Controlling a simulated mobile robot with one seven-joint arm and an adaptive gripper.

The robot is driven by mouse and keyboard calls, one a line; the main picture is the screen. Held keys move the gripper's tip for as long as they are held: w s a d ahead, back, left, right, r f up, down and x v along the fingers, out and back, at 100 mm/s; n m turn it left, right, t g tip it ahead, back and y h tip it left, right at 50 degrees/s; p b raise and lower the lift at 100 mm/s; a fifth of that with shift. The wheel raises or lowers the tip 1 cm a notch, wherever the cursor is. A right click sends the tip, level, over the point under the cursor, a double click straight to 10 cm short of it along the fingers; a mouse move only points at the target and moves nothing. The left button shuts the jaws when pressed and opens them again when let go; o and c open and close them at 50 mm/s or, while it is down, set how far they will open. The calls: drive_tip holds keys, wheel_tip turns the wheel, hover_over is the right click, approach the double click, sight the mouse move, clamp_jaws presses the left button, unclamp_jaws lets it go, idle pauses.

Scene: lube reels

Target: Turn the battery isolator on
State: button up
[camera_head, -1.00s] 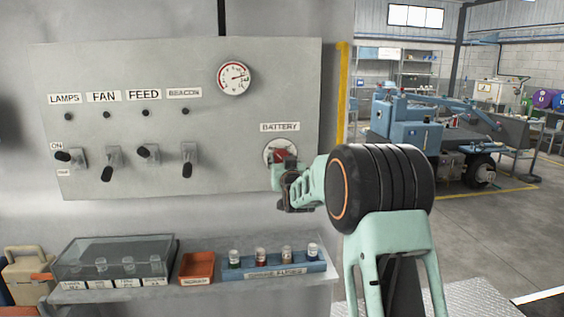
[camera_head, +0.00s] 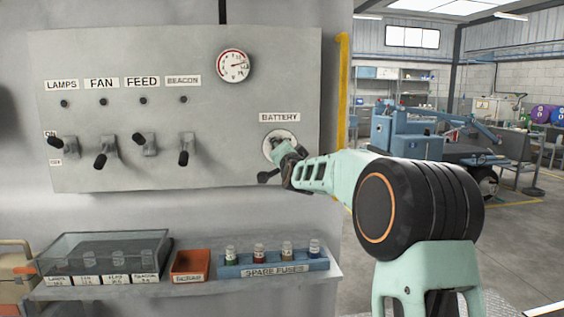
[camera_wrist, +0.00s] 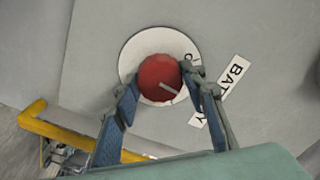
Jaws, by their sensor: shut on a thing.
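The battery isolator is a red round knob (camera_wrist: 160,78) on a white disc (camera_wrist: 143,46), under a BATTERY label (camera_head: 279,117) on the grey panel (camera_head: 215,120). My gripper (camera_wrist: 161,90) is shut on the red knob, one finger on each side of it in the wrist view. A pale line shows on the knob's face. In the head view my gripper (camera_head: 277,152) covers most of the white disc (camera_head: 280,135), and the red knob is hidden there. The label appears tilted in the wrist view (camera_wrist: 223,90).
Several black-handled levers (camera_head: 105,152) stand on the panel at left, under small indicators and a dial gauge (camera_head: 234,65). Below is a shelf with a clear box (camera_head: 105,255), an orange bin (camera_head: 190,265) and a spare fuses rack (camera_head: 272,264). A yellow pipe (camera_head: 342,90) runs beside the panel.

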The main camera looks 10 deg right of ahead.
drive_tip(key=shift+m+b, duration=2.85)
drive_tip(key=shift+m, duration=1.15)
drive_tip(key=shift+r, duration=0.1)
drive_tip(key=o, duration=1.2)
drive_tip(key=shift+c, duration=0.2)
drive_tip(key=s, duration=1.2)
